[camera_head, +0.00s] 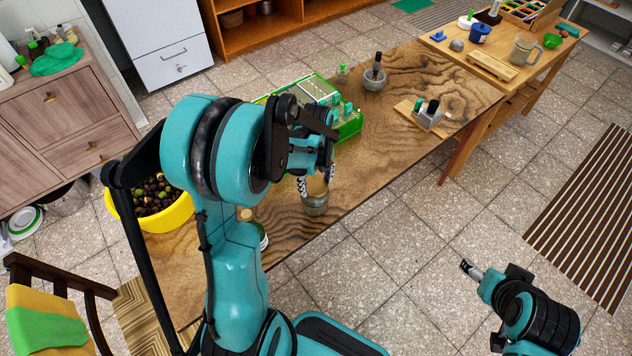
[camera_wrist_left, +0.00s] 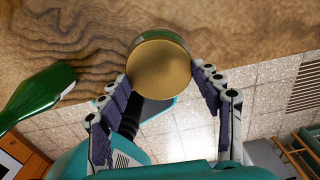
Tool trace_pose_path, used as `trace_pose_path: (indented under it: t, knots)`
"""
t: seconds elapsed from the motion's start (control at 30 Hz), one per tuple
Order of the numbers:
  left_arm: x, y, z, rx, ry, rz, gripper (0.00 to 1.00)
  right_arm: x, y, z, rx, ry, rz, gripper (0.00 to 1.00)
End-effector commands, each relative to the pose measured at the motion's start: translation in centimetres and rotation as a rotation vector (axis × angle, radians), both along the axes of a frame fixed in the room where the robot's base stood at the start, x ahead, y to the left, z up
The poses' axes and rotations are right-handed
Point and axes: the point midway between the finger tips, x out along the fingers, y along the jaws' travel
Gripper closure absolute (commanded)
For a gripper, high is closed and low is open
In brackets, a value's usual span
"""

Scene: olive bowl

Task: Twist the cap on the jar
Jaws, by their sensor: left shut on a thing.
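The glass jar (camera_head: 316,206) stands on the wooden table (camera_head: 415,70) near its front edge. Its round gold cap (camera_wrist_left: 158,72) faces the camera in the left wrist view; in the head view the cap is largely hidden by my gripper. My left gripper (camera_head: 316,182) is above the jar, with its fingers (camera_wrist_left: 165,82) on opposite sides of the cap, shut on it. My right gripper (camera_head: 472,268) is empty, away from the table over the floor at the lower right; I cannot tell whether its fingers are open.
A green bottle (camera_wrist_left: 38,95) is close beside the jar. A yellow bowl (camera_head: 177,217) of olives stands at the table's left end. The floor at right is open.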

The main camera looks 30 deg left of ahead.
Motion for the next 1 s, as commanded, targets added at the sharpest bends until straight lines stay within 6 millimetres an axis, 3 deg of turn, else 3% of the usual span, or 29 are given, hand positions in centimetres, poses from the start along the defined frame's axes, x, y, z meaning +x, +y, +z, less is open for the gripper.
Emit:
trace_pose_path:
  t: [0.03,0.1,0.33,0.4,0.77,1.0]
  knots:
    - [0.0,0.0,0.0,0.0,0.0,0.001,0.3,0.0,0.0,0.0,0.0,0.0,0.0,0.32]
    - [0.0,0.0,0.0,0.0,0.0,0.001,0.15,0.0,0.0,0.0,0.0,0.0,0.0,0.32]
    - [0.0,0.0,0.0,0.0,0.0,0.002,0.15,0.0,0.0,0.0,0.0,0.0,0.0,0.32]
    - [0.0,0.0,0.0,0.0,0.0,0.003,0.0,0.0,0.0,0.0,0.0,0.0,0.0,0.32]
    - [0.0,0.0,0.1,0.0,0.0,0.003,0.0,0.0,0.0,0.0,0.0,0.0,0.0,0.32]
    - [0.0,0.0,1.5,0.0,0.0,0.003,0.0,0.0,0.0,1.2,0.0,0.0,0.0,0.32]
